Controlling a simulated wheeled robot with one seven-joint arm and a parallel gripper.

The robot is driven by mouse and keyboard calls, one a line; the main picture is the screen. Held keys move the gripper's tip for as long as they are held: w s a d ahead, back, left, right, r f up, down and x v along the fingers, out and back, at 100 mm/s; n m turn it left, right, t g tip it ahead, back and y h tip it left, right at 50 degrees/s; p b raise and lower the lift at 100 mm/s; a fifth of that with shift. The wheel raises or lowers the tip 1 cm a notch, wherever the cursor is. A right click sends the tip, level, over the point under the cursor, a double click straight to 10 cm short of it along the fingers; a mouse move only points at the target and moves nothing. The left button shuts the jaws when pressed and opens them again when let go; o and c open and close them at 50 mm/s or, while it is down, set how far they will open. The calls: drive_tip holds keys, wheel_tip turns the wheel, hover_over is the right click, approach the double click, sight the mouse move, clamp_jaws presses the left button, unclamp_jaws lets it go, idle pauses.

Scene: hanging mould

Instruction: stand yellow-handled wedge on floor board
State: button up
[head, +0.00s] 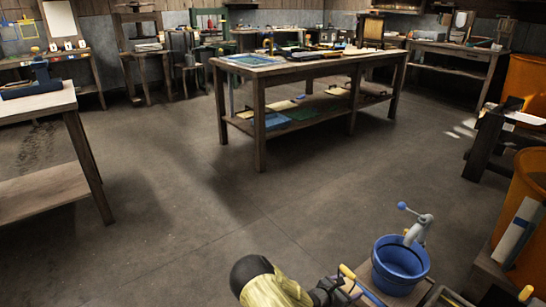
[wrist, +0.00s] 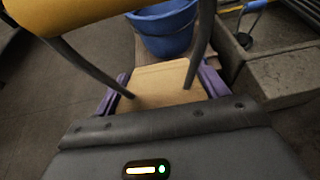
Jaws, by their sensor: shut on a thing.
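The yellow-handled wedge shows its yellow handle (head: 347,272) in the head view, at the bottom right of centre. In the wrist view its yellow handle (wrist: 75,14) fills the top left, with two grey rods running down to a tan wooden body. My gripper (head: 336,289) is shut on the wedge; its purple fingers flank the tan body in the wrist view (wrist: 166,76). The floor board (head: 416,293) shows as a brown strip under and around the blue bucket, to the right of my gripper. The wedge's underside is hidden, so I cannot tell whether it touches anything.
The blue bucket (head: 400,268) stands just right of my gripper, with a grey fitting with a blue knob above it. It is also at the top of the wrist view (wrist: 166,30). An orange bin (head: 525,215) stands at the right. The floor to the left is clear.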

drive_tip(key=s+a+r+p, duration=0.3)
drive_tip(key=s+r, duration=0.1)
drive_tip(key=r, duration=0.4)
drive_tip(key=s+a+r+p, duration=0.3)
drive_tip(key=s+a+r, duration=0.1)
drive_tip(key=r, duration=0.5)
drive_tip(key=s+a+r+p, duration=0.3)
drive_tip(key=s+r, duration=0.2)
drive_tip(key=r, duration=0.3)
wheel_tip(320, 180, up, 31)
drive_tip(key=p, duration=3.7)
drive_tip(key=shift+w+a+f+n+t, duration=0.2)
drive_tip(key=shift+w+n+t, duration=0.1)
drive_tip(key=shift+w, duration=0.1)
drive_tip(key=shift+d, duration=0.15)
drive_tip(key=w+d+n+t+y, duration=0.3)
drive_tip(key=w+n+y, duration=0.1)
drive_tip(key=n, duration=0.1)
drive_tip(key=s+a+f+n+t+y, duration=0.2)
drive_tip(key=a+f+n+y, duration=0.1)
drive_tip(key=f+n+y, duration=0.2)
drive_tip(key=shift+s+y, duration=0.2)
drive_tip(key=shift+y, duration=0.9)
